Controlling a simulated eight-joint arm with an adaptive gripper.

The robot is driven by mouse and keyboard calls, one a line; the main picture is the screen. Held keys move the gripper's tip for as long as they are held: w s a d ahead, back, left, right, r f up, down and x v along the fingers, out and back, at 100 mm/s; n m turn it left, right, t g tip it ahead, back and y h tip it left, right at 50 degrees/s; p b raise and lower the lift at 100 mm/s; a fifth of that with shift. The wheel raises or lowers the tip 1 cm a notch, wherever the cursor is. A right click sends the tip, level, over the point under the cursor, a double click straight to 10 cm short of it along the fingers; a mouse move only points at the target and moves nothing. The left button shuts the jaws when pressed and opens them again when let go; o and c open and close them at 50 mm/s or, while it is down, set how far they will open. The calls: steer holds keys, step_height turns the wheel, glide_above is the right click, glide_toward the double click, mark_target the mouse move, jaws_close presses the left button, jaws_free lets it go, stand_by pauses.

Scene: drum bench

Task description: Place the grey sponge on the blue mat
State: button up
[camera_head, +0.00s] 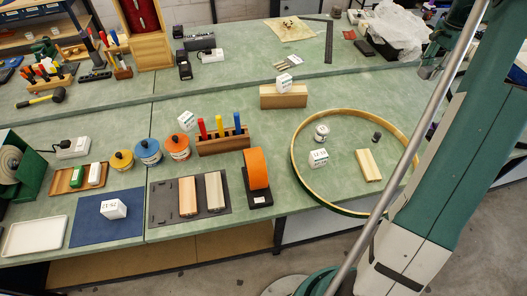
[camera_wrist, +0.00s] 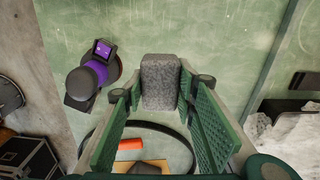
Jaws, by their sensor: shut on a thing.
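The grey sponge (camera_wrist: 160,78) shows in the wrist view as a speckled grey block between the fingers of my gripper (camera_wrist: 160,98). My gripper is shut on it, with a green finger on each side. The blue mat (camera_head: 84,233) lies at the front left of the bench, far from my gripper. A white labelled cube (camera_head: 114,209) sits on the mat's right part.
Coloured jars (camera_head: 148,152) stand behind the mat. A white tray (camera_head: 33,235) lies left of it.

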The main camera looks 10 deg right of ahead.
steer(key=w+a, duration=0.7)
steer(key=a, duration=0.5)
steer(key=w+a, duration=0.6)
steer(key=a, duration=0.7)
steer(key=w+a, duration=0.7)
steer(key=a, duration=0.5)
steer(key=w+a, duration=0.2)
steer(key=a, duration=4.1)
steer(key=s+a, duration=0.4)
steer(key=a, duration=0.8)
steer(key=s+a, duration=0.4)
steer(key=a, duration=0.7)
glide_above(84, 232)
step_height(84, 232, down, 11)
steer(key=shift+s+f, duration=0.1)
steer(key=shift+f, duration=0.05)
steer(key=shift+f, duration=3.1)
